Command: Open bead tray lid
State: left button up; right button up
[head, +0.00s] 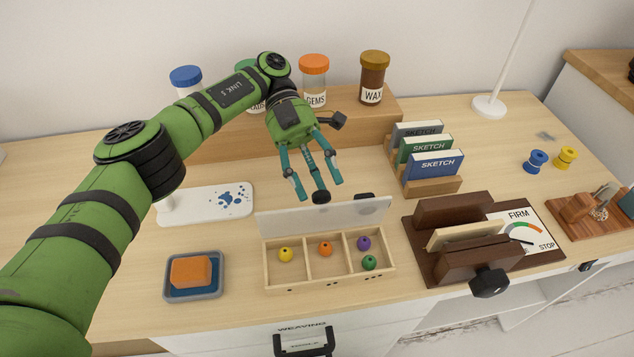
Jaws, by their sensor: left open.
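The wooden bead tray (328,283) sits near the front middle of the desk. Its pale translucent lid (300,220) stands raised along the tray's back edge. A yellow bead (285,254) lies in the left compartment and an orange bead (325,249) in the middle one. A purple bead (363,243) and a green bead (369,262) lie in the right compartment. My left gripper (320,194) is open and empty. Its fingers point down just behind the raised lid; I cannot tell whether they touch it. My right gripper is not in view.
A grey dish (219,290) with an orange block (190,271) sits left of the tray. A dark wooden clamp stand (440,215) and sketchbooks (433,165) stand to the right. Jars, including an orange-capped one (314,75), line a shelf behind. Desk between dish and tray is clear.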

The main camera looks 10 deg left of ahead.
pick_arm(q)
notch_tip(320, 180, up, 8)
jog(key=shift+r, duration=0.2)
